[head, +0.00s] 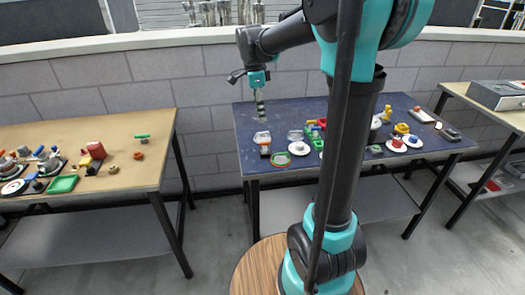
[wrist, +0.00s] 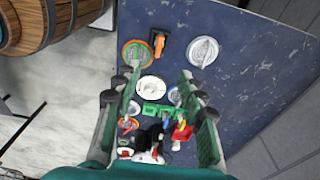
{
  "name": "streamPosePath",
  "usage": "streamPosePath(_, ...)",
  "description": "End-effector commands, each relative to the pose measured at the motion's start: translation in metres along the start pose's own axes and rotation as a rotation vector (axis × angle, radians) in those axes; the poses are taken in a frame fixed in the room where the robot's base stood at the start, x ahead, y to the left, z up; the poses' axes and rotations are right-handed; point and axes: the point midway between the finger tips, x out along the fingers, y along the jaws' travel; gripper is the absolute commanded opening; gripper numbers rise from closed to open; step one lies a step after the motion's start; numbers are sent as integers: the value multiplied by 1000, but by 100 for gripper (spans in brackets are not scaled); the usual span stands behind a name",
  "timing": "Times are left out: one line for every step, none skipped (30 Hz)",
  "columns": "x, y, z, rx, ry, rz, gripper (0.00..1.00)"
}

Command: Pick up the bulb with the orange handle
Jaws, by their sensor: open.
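A small piece with an orange handle (wrist: 158,44) and a dark body lies on the dark blue table, near the top of the wrist view. My gripper (head: 261,108) hangs above the left part of this table, pointing down, apart from the objects. In the wrist view its two fingers (wrist: 160,76) are spread apart with nothing held between them. The orange-handled piece lies beyond the fingertips in that view.
A pale round piece (wrist: 203,51) and a green-orange round piece (wrist: 135,53) flank the orange handle. A white plate (wrist: 151,88) and several small coloured parts crowd nearby. The blue table (wrist: 250,50) is clear on the right of the wrist view. A wooden table (head: 150,180) stands left.

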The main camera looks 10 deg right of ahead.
Motion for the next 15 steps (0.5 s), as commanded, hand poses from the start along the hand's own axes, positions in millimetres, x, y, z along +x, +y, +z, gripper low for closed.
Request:
streamPosePath(11, -1, 0, 1, 0, 0, 41)
streamPosePath(17, 0, 0, 0, 0, 0, 41)
streamPosePath(25, 0, 0, 0, 0, 0, 41)
streamPosePath(31, 0, 0, 0, 0, 0, 41)
streamPosePath(37, 0, 0, 0, 0, 0, 41)
streamPosePath(45, 0, 0, 0, 0, 0, 41)
streamPosePath(51, 0, 0, 0, 0, 0, 41)
streamPosePath(57, 0, 0, 0, 0, 0, 41)
streamPosePath(64, 0, 0, -1, 0, 0, 41)
streamPosePath(69, 0, 0, -1, 0, 0, 41)
streamPosePath(73, 0, 0, -1, 0, 0, 41)
streamPosePath(78, 0, 0, -1, 0, 0, 41)
streamPosePath(82, 0, 0, -1, 0, 0, 41)
streamPosePath(84, 0, 0, -2, 0, 0, 41)
streamPosePath(87, 0, 0, -2, 0, 0, 41)
